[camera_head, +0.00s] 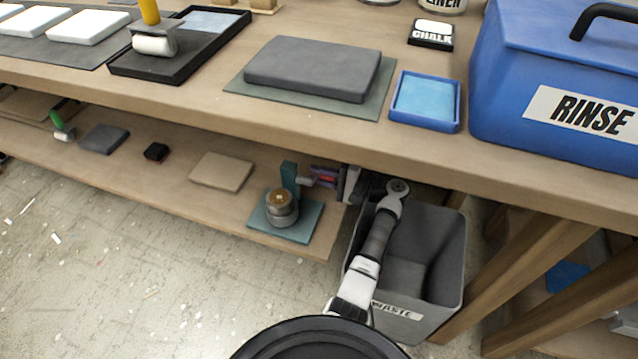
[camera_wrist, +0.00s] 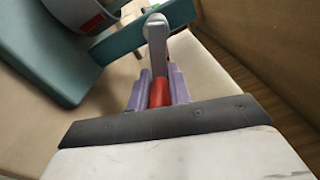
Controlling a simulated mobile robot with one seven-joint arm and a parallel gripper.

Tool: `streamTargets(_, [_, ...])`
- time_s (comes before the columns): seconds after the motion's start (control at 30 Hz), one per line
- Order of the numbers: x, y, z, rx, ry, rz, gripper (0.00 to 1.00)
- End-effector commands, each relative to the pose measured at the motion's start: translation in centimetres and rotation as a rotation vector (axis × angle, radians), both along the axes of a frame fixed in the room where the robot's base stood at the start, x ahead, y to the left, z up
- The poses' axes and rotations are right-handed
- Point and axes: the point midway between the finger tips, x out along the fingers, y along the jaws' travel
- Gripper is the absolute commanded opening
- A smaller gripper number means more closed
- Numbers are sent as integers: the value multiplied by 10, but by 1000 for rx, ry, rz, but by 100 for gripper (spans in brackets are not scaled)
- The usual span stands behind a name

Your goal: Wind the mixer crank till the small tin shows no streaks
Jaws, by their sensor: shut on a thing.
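The mixer stands on the lower shelf, with a teal base (camera_head: 296,232) and a teal upright post (camera_head: 289,176). The small grey tin (camera_head: 283,213) sits on the base. In the wrist view, the mixer's teal frame (camera_wrist: 120,40) and part of the tin (camera_wrist: 85,12) show at upper left. The crank has a grey arm (camera_wrist: 157,35) and a red handle (camera_wrist: 159,93). My gripper (camera_wrist: 154,88) has its purple fingers shut around the red handle. In the head view, my gripper (camera_head: 322,177) is right of the post, under the tabletop.
The bench top (camera_head: 200,105) overhangs the shelf closely above my arm. A grey waste bin (camera_head: 448,245) stands right of the shelf, under my arm. Wooden legs (camera_head: 505,270) are further right. A tan board (camera_head: 221,171) lies left of the mixer. The floor in front is open.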

Motion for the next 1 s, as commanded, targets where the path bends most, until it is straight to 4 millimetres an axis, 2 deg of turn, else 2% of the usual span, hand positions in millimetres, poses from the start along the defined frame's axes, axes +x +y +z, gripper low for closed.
streamTargets(0.5, [4,-2,20,-138,-431,-1,0])
streamTargets(1.0, [2,-1,32,-198,-617,0,0])
